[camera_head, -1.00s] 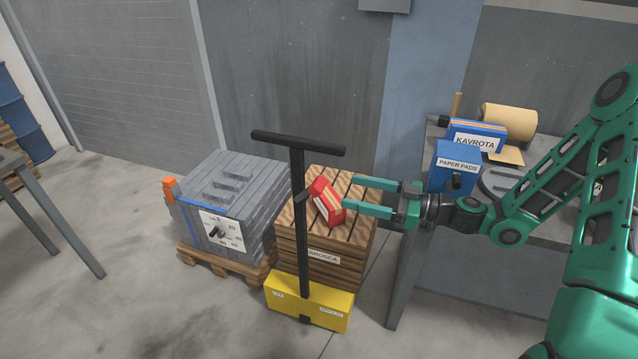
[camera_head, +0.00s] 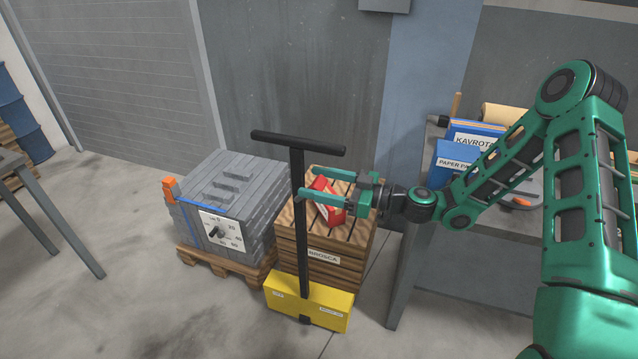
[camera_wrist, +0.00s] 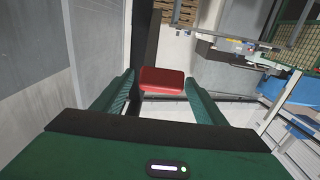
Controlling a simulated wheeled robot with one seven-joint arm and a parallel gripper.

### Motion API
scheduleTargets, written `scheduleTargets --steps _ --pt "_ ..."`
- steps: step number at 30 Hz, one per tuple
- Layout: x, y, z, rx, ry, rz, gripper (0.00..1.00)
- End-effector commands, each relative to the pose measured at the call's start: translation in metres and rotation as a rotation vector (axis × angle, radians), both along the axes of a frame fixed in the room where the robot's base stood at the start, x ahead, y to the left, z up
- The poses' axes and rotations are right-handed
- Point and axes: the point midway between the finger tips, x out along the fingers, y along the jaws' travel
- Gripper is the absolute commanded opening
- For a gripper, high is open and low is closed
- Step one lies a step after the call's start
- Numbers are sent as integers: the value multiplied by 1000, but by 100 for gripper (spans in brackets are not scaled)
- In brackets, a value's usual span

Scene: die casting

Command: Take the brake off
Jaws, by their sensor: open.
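A hand truck with a yellow base (camera_head: 308,300) and an upright black post with a T-handle (camera_head: 298,142) stands on the floor. A red block-like part (camera_head: 325,211) shows beside the post, at about mid height; I take it for the brake lever. My gripper (camera_head: 313,184) is open, with its two green fingers pointing left at the post and over the red part, partly hiding it. In the wrist view, the red part (camera_wrist: 162,82) shows between the two fingertips, with a gap on each side. No grip on it is visible.
A slatted wooden crate (camera_head: 336,267) stands right behind the post. A grey stack with a dial (camera_head: 221,231) sits on a pallet to the left. A bench with blue boxes (camera_head: 463,160) is on the right, under my arm. Open floor lies at front left.

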Motion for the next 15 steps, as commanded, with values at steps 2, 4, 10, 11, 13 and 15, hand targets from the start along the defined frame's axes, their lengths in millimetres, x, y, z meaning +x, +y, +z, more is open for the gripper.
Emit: scheduleTargets --steps 2,4,10,11,13,15 --pt "0 0 0 0 0 0 66" --pt "0 0 0 0 0 0 66" --pt "0 0 0 0 0 0 30" --pt "0 0 0 0 0 0 23" --pt "0 -1 0 0 -1 0 6" --pt "1 1 1 0 -1 0 6"
